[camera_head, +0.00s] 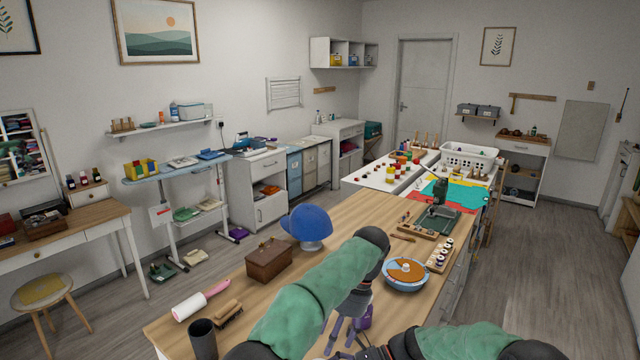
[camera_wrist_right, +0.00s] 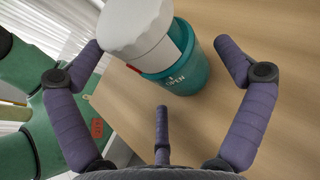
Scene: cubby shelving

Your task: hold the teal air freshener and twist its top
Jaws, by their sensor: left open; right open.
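The teal air freshener (camera_wrist_right: 187,76) shows in the right wrist view, with a wide white top (camera_wrist_right: 136,28) and white lettering on its teal body. It is above or on the wooden surface; its base contact is unclear. My right gripper (camera_wrist_right: 160,52) is open, its purple fingers spread to either side of the air freshener, with a third finger below. I cannot tell whether the left finger touches the white top. My left gripper (camera_head: 347,328) is open in the head view, pointing down at the worktop beneath my green arm. The air freshener cannot be made out in the head view.
The wooden worktop (camera_head: 335,222) holds a blue cap (camera_head: 308,224), a brown box (camera_head: 268,262), a lint roller (camera_head: 190,306), a brush (camera_head: 229,313), a dark cup (camera_head: 203,340) and a blue-rimmed round dish (camera_head: 405,287). A green tool tray (camera_head: 437,218) stands farther back.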

